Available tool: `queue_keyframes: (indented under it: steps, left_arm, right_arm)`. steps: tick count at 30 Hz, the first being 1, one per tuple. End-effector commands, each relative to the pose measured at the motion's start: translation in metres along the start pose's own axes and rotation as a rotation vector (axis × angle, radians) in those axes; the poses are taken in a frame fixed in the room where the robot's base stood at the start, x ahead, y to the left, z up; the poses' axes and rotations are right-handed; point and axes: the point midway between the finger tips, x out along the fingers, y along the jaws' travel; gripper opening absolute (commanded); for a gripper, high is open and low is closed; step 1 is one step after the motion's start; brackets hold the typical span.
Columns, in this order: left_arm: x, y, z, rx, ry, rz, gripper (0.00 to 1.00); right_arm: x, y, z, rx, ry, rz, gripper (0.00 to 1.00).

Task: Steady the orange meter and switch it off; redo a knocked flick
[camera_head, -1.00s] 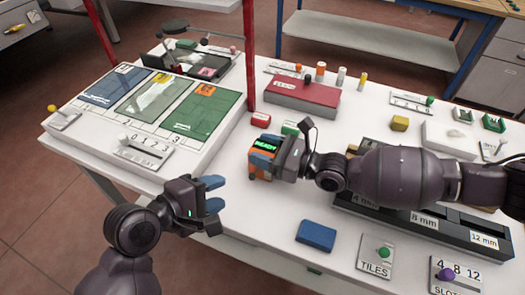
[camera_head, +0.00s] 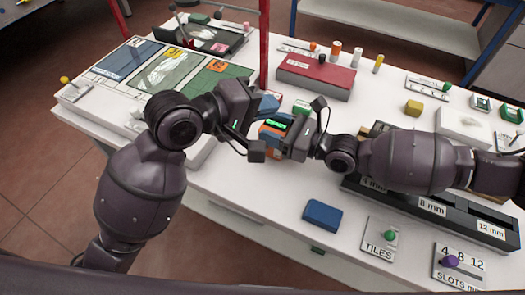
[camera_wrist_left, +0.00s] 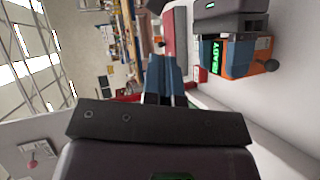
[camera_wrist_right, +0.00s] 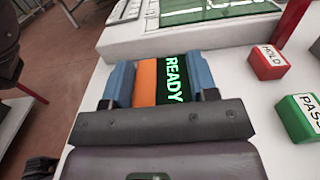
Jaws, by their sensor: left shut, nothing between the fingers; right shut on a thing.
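The orange meter (camera_head: 272,137) stands on the white table with its green READY display lit. It also shows in the left wrist view (camera_wrist_left: 240,60), with a dark knob on one side, and in the right wrist view (camera_wrist_right: 147,82). My right gripper (camera_head: 284,140) is shut on the meter, one blue finger on each side in the right wrist view (camera_wrist_right: 160,82). My left gripper (camera_head: 264,104) is shut and empty, just beside and above the meter. In the left wrist view its blue fingertips (camera_wrist_left: 166,72) are together, apart from the meter.
A HOLD block (camera_wrist_right: 267,62) and a PASS block (camera_wrist_right: 300,117) lie near the meter. A red box (camera_head: 314,78) stands behind. A blue block (camera_head: 322,214), the TILES panel (camera_head: 382,240) and slotted black rack (camera_head: 430,205) are in front and right. A red post (camera_head: 264,45) rises behind.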

Motion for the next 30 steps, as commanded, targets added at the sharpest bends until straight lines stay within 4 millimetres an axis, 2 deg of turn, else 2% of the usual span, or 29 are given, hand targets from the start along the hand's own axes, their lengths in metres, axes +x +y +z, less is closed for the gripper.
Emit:
queue_keyframes:
  steps: [6, 15, 23, 30]
  left_arm:
    - [0.021, 0.025, 0.01, 0.234, -0.108, -0.05, 0.0]
    - [0.043, 0.034, 0.019, 0.649, -0.274, -0.174, 0.0]
    - [0.05, 0.019, 0.01, 1.089, -0.48, -0.323, 0.0]
    - [0.044, -0.009, -0.004, 1.42, -0.726, -0.414, 0.0]
  right_arm:
    - [0.0, 0.0, 0.0, 0.0, 0.0, 0.0, 0.23]
    - [0.0, 0.0, 0.0, 0.0, 0.0, 0.0, 0.23]
    - [0.0, 0.0, 0.0, 0.0, 0.0, 0.0, 0.23]
    - [0.0, 0.0, 0.0, 0.0, 0.001, 0.0, 0.23]
